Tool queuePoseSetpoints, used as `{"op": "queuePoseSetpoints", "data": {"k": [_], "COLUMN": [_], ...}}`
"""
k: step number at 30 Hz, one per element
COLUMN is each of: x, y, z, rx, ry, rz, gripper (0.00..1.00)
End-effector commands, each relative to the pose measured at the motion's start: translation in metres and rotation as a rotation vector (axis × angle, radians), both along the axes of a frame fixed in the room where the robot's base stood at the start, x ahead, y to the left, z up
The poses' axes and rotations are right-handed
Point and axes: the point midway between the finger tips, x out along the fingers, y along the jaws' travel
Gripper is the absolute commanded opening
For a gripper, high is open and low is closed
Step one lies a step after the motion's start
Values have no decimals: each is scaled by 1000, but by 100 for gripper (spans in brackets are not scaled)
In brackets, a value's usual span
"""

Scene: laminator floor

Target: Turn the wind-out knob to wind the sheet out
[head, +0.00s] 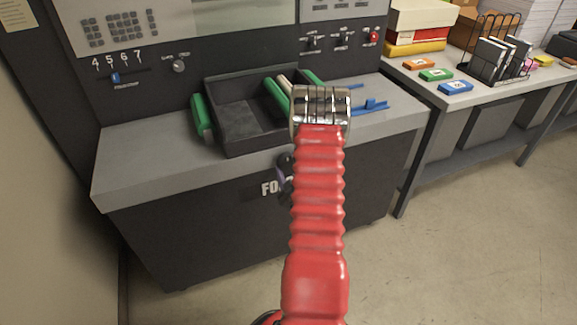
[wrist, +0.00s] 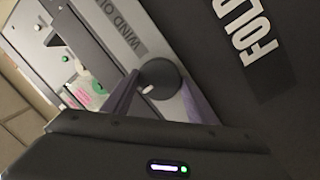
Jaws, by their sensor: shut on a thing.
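The wind-out knob (wrist: 161,73) is a dark round knob with a short white mark on its rim, in the middle of the wrist view. It sits beside a label (wrist: 118,32) of which "WIND O" can be read. My gripper (wrist: 157,84) is shut on the knob, one grey-purple finger on each side of it. In the head view my red arm hides most of the gripper and knob against the machine's dark front, next to the partly covered "FO" lettering. The whole lettering reads "FOLD" in the wrist view (wrist: 256,45). I cannot make out the sheet.
A black open tray (head: 235,118) with green side pieces stands on the machine's grey top. A control panel with a slider (head: 115,77) and a red button (head: 374,37) rises behind. At right, a side table holds labelled blocks (head: 437,75) and a wire rack (head: 497,60). The right-hand floor is clear.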

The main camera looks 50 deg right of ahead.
Motion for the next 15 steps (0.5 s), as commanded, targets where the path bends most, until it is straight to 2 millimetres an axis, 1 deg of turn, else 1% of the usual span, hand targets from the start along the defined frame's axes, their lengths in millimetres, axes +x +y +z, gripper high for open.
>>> {"op": "queuePoseSetpoints", "data": {"k": [1,2,3,5,15], "x": [0,-1,0,0,0], "y": [0,-8,-4,-2,0], "z": [0,1,0,0,2], "rx": [0,-3,0,1,61], "ry": [0,-2,0,-1,-38], "rz": [0,-3,0,-1,-1], "gripper": [31,30,30,30,30]}}
